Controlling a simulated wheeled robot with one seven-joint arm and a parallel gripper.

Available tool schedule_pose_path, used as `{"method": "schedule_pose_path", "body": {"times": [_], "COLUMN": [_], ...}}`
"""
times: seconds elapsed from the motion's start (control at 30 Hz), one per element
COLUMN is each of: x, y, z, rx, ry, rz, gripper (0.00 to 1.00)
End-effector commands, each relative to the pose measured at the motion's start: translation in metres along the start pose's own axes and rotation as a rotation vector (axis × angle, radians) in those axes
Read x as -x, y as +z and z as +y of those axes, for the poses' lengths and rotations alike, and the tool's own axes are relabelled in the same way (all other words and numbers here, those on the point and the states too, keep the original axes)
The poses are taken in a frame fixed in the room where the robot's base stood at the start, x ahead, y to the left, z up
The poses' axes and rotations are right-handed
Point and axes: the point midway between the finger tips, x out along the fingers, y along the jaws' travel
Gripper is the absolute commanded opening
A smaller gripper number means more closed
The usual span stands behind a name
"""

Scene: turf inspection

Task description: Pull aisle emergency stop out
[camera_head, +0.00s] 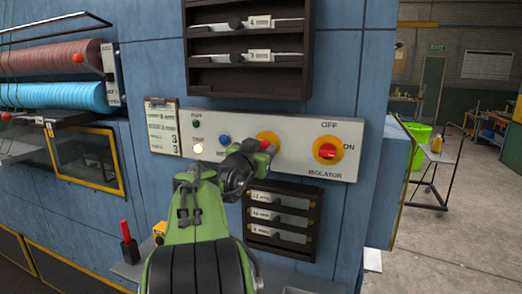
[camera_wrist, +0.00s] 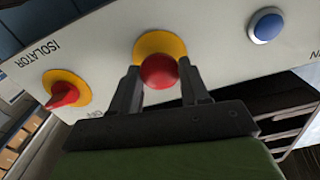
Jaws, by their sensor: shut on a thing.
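The emergency stop is a red mushroom button (camera_wrist: 159,71) on a yellow round base. In the wrist view it sits between the two fingers of my gripper (camera_wrist: 165,82), which is shut on it. In the head view the yellow base (camera_head: 268,138) shows above my gripper (camera_head: 258,148), and most of the red button is hidden behind it. The light grey control panel (camera_head: 292,163) carries the button.
Right of the stop is the isolator, a red knob on yellow (camera_head: 327,151). To the left are a blue button (camera_head: 224,140) and a lit trip lamp (camera_head: 198,148). Dark racks (camera_head: 283,222) sit below the panel.

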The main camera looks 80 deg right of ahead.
Motion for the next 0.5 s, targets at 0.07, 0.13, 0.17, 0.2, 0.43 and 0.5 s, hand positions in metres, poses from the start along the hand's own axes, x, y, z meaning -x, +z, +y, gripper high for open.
{"method": "schedule_pose_path", "body": {"times": [0.07,0.13,0.17,0.2,0.43,0.5], "x": [0.003,0.008,0.011,0.015,0.018,0.018], "y": [0.001,0.002,0.003,0.003,0.001,0.001], "z": [0.0,-0.001,-0.001,-0.001,0.0,0.0], "rx": [0.0,-0.001,-0.002,-0.001,0.0,0.001], "ry": [-0.001,-0.002,-0.003,-0.003,0.001,0.001], "rz": [0.001,0.003,0.003,0.003,-0.001,-0.002], "gripper": [0.0,0.0,0.0,0.0,0.0,0.0]}}
